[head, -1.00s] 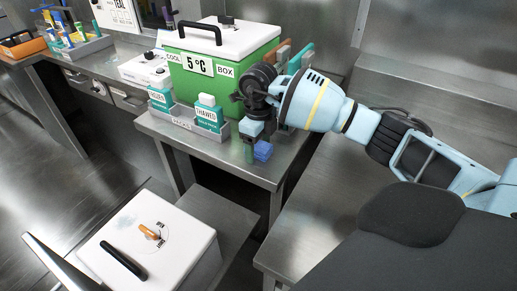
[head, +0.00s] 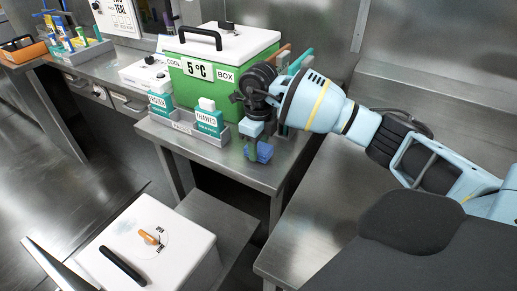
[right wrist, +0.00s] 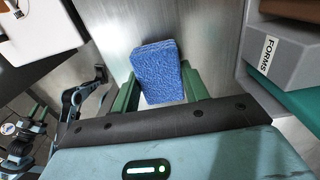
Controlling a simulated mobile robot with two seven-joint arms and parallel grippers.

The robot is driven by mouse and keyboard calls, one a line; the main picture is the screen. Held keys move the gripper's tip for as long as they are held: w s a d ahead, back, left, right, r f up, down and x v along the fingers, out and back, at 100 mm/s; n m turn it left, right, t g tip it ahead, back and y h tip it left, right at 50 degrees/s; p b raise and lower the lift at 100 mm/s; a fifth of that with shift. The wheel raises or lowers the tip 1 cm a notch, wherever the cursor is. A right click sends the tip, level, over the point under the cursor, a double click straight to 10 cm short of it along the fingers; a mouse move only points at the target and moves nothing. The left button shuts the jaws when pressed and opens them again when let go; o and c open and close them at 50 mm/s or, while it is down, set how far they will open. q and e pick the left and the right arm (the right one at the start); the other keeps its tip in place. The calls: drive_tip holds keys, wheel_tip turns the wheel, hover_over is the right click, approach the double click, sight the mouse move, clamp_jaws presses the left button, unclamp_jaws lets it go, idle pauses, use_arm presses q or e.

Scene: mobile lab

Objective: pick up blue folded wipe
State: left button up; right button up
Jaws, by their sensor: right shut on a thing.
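The blue folded wipe (head: 262,152) is a small textured blue block near the front right corner of the metal table in the head view. In the right wrist view the wipe (right wrist: 158,73) stands between the two green fingers. My right gripper (head: 254,150) is shut on it, with the fingers pointing down at the table. Whether the wipe is clear of the tabletop is hard to tell.
A green cool box (head: 215,84) stands behind the gripper. A grey rack with white-and-teal cartons (head: 209,121) is to the left. A forms holder (right wrist: 278,50) is close at right in the wrist view. A white lidded box (head: 155,240) stands lower left.

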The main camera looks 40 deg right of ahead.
drive_tip(key=shift+a+r, duration=0.2)
drive_tip(key=shift+r, duration=1.05)
drive_tip(key=s+a+r, duration=0.1)
drive_tip(key=a, duration=1.4)
drive_tip(key=shift+s+a+b, duration=0.15)
drive_tip(key=shift+a+b, duration=0.15)
drive_tip(key=shift+b, duration=0.1)
drive_tip(key=shift+r, duration=0.1)
